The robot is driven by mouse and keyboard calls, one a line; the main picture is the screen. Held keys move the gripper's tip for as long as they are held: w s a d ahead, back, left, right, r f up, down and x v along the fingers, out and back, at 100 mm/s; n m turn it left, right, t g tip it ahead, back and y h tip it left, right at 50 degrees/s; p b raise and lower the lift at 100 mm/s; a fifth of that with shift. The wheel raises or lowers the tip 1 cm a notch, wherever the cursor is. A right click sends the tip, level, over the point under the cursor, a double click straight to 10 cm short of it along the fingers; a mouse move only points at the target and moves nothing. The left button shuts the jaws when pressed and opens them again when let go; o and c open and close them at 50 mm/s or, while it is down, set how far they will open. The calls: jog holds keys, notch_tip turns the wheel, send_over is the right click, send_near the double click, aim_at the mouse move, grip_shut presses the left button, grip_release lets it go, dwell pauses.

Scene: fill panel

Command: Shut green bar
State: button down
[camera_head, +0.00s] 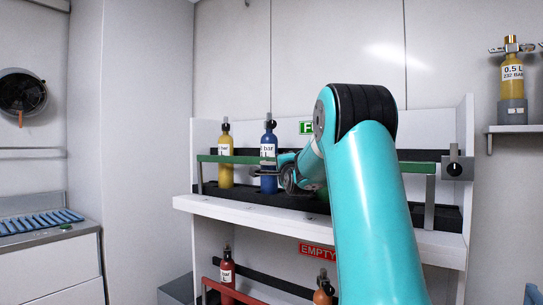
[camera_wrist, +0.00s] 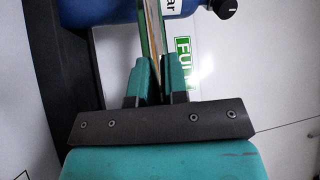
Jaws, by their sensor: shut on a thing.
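The green bar (camera_head: 418,168) runs across the front of the upper shelf, before the bottles. Its right end is close to a grey latch block (camera_head: 457,167) on the shelf's right side; I cannot tell whether they are joined. My gripper (camera_head: 268,171) is at the bar's left half, in front of the blue bottle (camera_head: 269,145). In the wrist view, my gripper (camera_wrist: 158,86) has its two green fingers closed on the bar (camera_wrist: 151,42), which is seen as a thin strip. My arm hides the middle of the bar.
A yellow bottle (camera_head: 226,160) stands left of the blue one on the upper shelf (camera_head: 240,210). Below, a red bar (camera_head: 235,291) fronts red and orange bottles by an EMPTY sign (camera_head: 317,252). A drawer unit (camera_head: 50,265) stands at left.

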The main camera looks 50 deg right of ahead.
jog(key=shift+d+r+m+g+p, duration=0.25)
jog(key=shift+d+m+g+p, duration=0.15)
jog(key=shift+d+p, duration=0.15)
jog(key=c, duration=1.1)
grip_release()
jog(key=shift+d, duration=0.15)
jog(key=shift+c, duration=0.2)
jog(key=b+v, duration=0.2)
jog(key=v, duration=1.5)
jog(key=shift+s+b, duration=0.15)
jog(key=shift+b, duration=0.25)
jog(key=shift+a+f, duration=0.1)
jog(key=shift+a, duration=0.15)
